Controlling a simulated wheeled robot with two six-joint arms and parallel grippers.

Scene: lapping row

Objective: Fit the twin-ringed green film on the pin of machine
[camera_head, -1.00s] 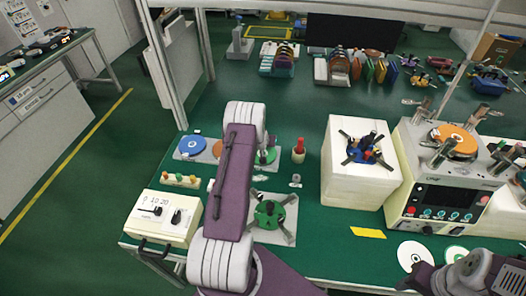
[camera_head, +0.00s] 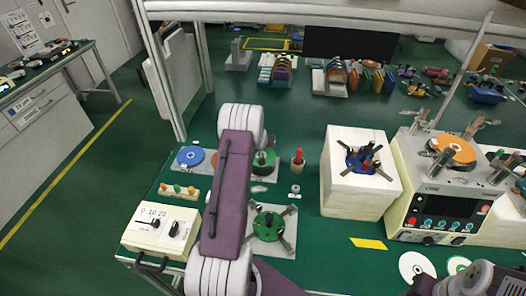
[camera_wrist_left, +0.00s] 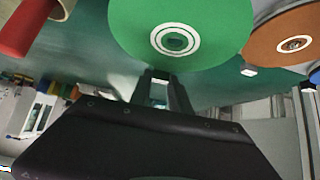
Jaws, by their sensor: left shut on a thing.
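The green film (camera_wrist_left: 130,30) is a flat green disc with two white rings round its centre hole, large at the top of the left wrist view. My left gripper (camera_wrist_left: 162,80) is shut on its near edge. In the head view my purple forearm hides this gripper, and a green disc (camera_head: 264,158) shows just right of it. Three machines show: a low one with a green plate (camera_head: 268,222) and crossed arms, a white block with a blue plate (camera_head: 361,157), and one with a display and an orange plate (camera_head: 453,150). My right gripper's jaws are not in view.
A blue disc (camera_head: 189,156) and an orange-brown disc (camera_wrist_left: 290,43) lie beside the film. A red-topped peg (camera_head: 298,160) stands to its right. A control box (camera_head: 160,229) is at the front left. White discs (camera_head: 413,264) lie front right. Racks and small parts fill the back.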

